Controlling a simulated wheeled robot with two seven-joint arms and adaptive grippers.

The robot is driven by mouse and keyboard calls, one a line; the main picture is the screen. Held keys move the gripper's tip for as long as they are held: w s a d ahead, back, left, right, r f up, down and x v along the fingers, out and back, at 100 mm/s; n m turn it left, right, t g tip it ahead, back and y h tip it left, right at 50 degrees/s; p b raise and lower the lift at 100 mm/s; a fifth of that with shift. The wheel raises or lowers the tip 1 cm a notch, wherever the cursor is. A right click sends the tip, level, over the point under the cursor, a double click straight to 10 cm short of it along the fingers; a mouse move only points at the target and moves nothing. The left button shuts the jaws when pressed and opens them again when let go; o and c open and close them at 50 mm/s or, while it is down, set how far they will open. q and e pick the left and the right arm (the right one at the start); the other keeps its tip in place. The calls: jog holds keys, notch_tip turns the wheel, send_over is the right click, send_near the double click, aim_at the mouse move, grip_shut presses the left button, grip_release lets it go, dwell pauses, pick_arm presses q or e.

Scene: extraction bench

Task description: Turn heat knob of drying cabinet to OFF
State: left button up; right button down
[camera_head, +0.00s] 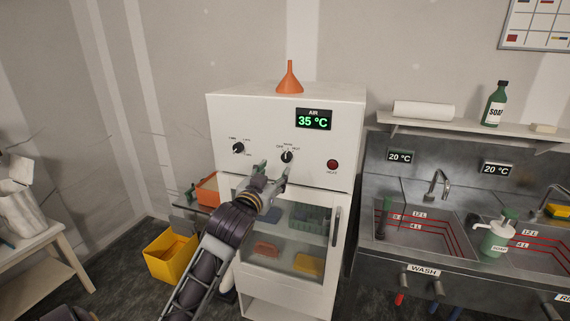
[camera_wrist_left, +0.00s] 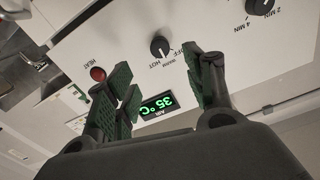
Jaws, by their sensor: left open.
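The white drying cabinet (camera_head: 225,120) stands in the middle of the head view. Its heat knob (camera_head: 287,156) is small and black, with OFF, WARM and HOT marked around it. In the left wrist view the knob (camera_wrist_left: 160,46) appears upside down, and I cannot tell its setting for sure. My left gripper (camera_head: 274,170) is open just below the knob in the head view. In the wrist view its green-padded fingers (camera_wrist_left: 168,78) are spread with nothing between them, apart from the knob. My right gripper is not in view.
A second black knob (camera_head: 238,148) with minute marks is to the left. A red HEAT light (camera_head: 332,165) and a 35 °C display (camera_head: 314,119) are to the right. An orange funnel (camera_head: 289,79) stands on top. A sink bench (camera_head: 372,190) adjoins on the right.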

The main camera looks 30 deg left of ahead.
aim_at(286, 158)
pick_arm(q)
jog(key=shift+p+x, duration=0.9)
jog(key=shift+x, duration=4.65)
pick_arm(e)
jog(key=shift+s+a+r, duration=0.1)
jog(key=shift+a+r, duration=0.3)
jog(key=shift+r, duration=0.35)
pick_arm(q)
jog(key=c, duration=1)
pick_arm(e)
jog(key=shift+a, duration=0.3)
